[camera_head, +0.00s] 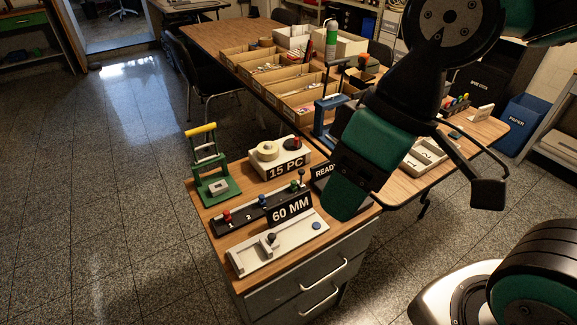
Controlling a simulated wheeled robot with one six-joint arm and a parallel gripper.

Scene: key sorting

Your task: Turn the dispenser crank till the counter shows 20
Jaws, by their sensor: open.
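The dispenser appears to be the white box (292,162) at the back of the cabinet top, with a dark counter plate (286,168) reading "15 PC" on its front. I cannot tell for sure which part is the crank.
A green stand with a yellow handle (208,170) is left of the dispenser. In front lie a dark rail with coloured knobs (248,212), a "60 MM" plate (291,208) and a grey slide (250,260). A blue-framed device (324,125) and cardboard trays (300,97) stand behind.

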